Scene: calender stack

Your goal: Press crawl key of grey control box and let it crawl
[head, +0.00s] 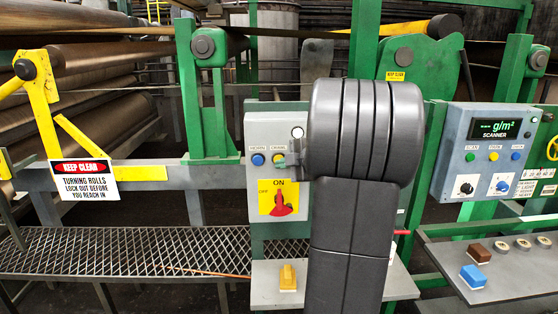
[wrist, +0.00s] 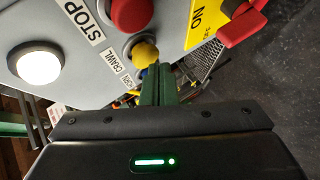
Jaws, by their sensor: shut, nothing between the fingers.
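The grey control box (head: 262,140) stands on a green post in the middle of the head view, its right part hidden behind my arm. Its yellow crawl key (head: 279,158) sits right of a blue key (head: 258,159). In the wrist view, the yellow key (wrist: 146,54) shows beside the CRAWL label, with a red button (wrist: 130,14) near it. My gripper (wrist: 158,80) is shut and empty, its green fingers pointing at the yellow key. The tips overlap the key's edge in the picture; I cannot tell whether they touch it.
A white lamp (wrist: 38,62) glows on the box. A red rotary switch (head: 282,205) on a yellow plate sits below the keys. A shelf below holds a yellow block (head: 288,277). A scanner panel (head: 490,150) stands right. Rolls and a keep-clear sign (head: 84,180) are at left.

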